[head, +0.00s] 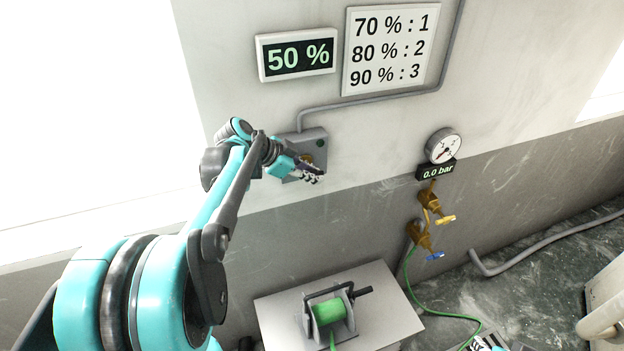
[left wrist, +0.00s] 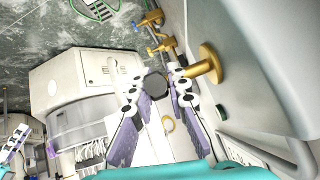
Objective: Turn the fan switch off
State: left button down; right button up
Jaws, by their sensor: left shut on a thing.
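The fan switch is a grey box (head: 318,148) on the wall, with a small green spot at its upper right. In the left wrist view the box (left wrist: 270,60) fills the right side, with a brass collar (left wrist: 208,62) and short stem standing out from its face. My left gripper (head: 312,174) is at the box front. Its fingers (left wrist: 157,88) are closed around a dark round knob (left wrist: 156,84) at the end of the brass stem. The fingers partly hide the stem. My right gripper (head: 488,343) shows only partly at the bottom edge, its jaws unclear.
A display (head: 296,57) reads 50 %. A sign (head: 388,50) lists 70 % : 1, 80 % : 2, 90 % : 3. A gauge (head: 443,147) reads 0.0 bar above brass taps (head: 424,236). A green reel (head: 329,311) stands on a white-topped stand (head: 386,298) below.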

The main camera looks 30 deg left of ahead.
pick_arm(q)
jog(key=shift+t+h+b, duration=0.9)
jog(key=shift+t+b, duration=0.3)
jog(key=shift+b, duration=0.05)
jog(key=c, duration=1.5)
grip_release()
jog(key=shift+o, duration=0.2)
jog(key=v, duration=1.2)
jog(key=shift+f, duration=0.1)
